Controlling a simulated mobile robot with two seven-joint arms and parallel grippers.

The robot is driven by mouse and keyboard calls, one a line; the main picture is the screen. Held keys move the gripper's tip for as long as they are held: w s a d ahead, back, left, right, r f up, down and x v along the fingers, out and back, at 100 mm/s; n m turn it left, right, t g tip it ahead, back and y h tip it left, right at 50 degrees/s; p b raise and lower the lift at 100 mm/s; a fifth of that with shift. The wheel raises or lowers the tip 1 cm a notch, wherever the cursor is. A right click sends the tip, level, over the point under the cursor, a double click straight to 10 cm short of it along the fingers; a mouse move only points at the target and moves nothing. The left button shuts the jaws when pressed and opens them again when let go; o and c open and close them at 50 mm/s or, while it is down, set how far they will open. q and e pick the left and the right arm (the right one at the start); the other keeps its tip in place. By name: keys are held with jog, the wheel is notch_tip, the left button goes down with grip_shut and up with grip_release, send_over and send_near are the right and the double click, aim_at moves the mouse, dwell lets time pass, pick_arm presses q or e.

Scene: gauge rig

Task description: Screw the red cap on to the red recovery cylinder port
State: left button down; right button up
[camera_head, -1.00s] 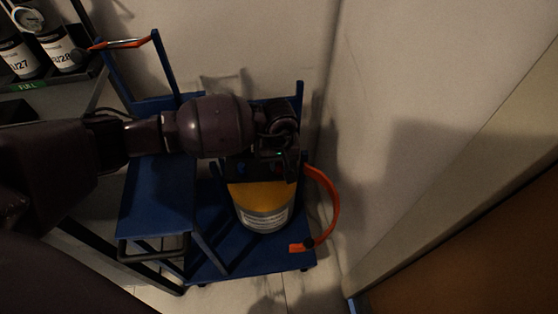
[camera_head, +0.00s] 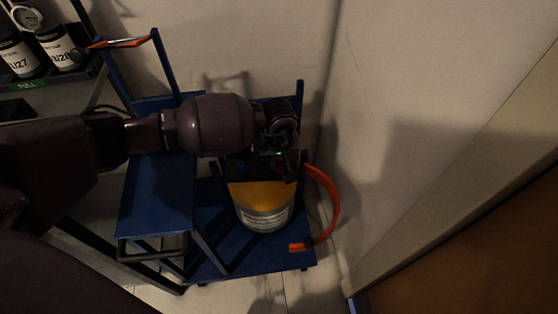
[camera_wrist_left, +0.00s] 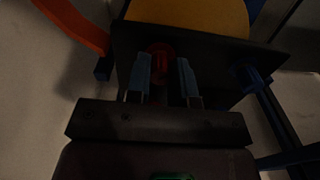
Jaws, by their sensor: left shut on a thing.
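The recovery cylinder (camera_head: 264,213), with a yellow top and grey body, stands on the blue cart; its top also shows in the left wrist view (camera_wrist_left: 200,14). My left gripper (camera_wrist_left: 163,72) is shut, its blue fingers on either side of the dark red cap (camera_wrist_left: 160,62). The cap is against or very close to the dark plate (camera_wrist_left: 215,65) beside the cylinder's top. I cannot tell cap from port or see any thread. In the head view my left gripper (camera_head: 272,163) is over the back of the cylinder and hides the cap.
An orange strap (camera_head: 330,198) curves off the cart's right side. The blue cart (camera_head: 230,258) stands close to the wall. A blue piece (camera_wrist_left: 250,77) sits right of the fingers.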

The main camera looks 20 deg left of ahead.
pick_arm(q)
jog(key=c, duration=0.9)
grip_release()
jog(key=shift+s+f, duration=0.1)
jog(key=shift+f, duration=0.15)
pick_arm(e)
jog(key=shift+s+d+f+g, duration=0.15)
jog(key=shift+s+f+g, duration=0.15)
jog(key=shift+s+f, duration=0.3)
jog(key=shift+w, duration=0.1)
pick_arm(q)
jog(key=r, duration=0.2)
jog(key=r+p, duration=0.1)
jog(key=shift+w+r, duration=0.25)
jog(key=shift+r, duration=0.1)
notch_tip(320, 180, up, 8)
jog(key=shift+s+f+p, duration=0.15)
jog(key=shift+p, duration=1)
pick_arm(e)
jog(key=shift+w+d+r+m, duration=0.15)
jog(key=shift+w+r, duration=0.05)
jog(key=shift+r, duration=0.4)
jog(key=shift+w+d+r+m, duration=0.1)
jog(key=shift+w+r+m, duration=0.05)
jog(key=shift+r, duration=0.45)
